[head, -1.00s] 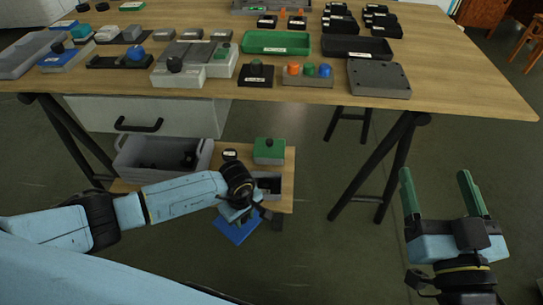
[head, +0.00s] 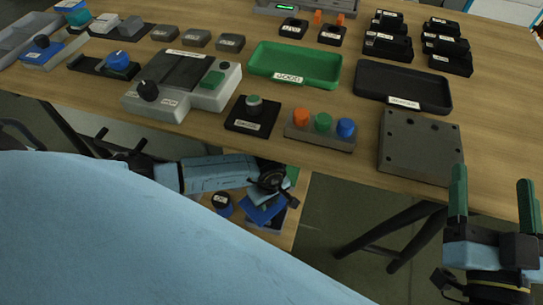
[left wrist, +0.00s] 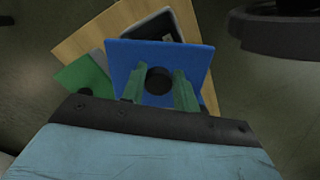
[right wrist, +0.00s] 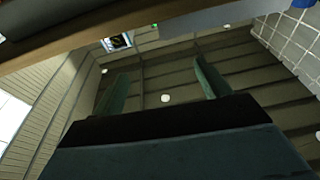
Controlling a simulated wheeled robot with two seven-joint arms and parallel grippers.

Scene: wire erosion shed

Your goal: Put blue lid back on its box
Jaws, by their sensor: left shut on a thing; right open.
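The blue lid (left wrist: 192,62) is a flat square plate with a round black knob. My left gripper (left wrist: 160,88) is shut on the knob, with a green finger on either side. In the left wrist view an open grey box with a dark inside (left wrist: 178,26) shows beyond the lid, partly covered by it. I cannot tell the gap between them. In the head view the lid (head: 262,213) shows below my left gripper (head: 270,192), over the low shelf, and the box is mostly hidden. My right gripper (head: 492,200) is open and empty at the right, beside the table edge.
The low wooden shelf (head: 293,205) lies under the workbench (head: 330,175). A green-lidded box (left wrist: 82,77) stands beside the open box. The bench above holds a green tray (head: 295,65), a black tray (head: 403,88) and several control boxes.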

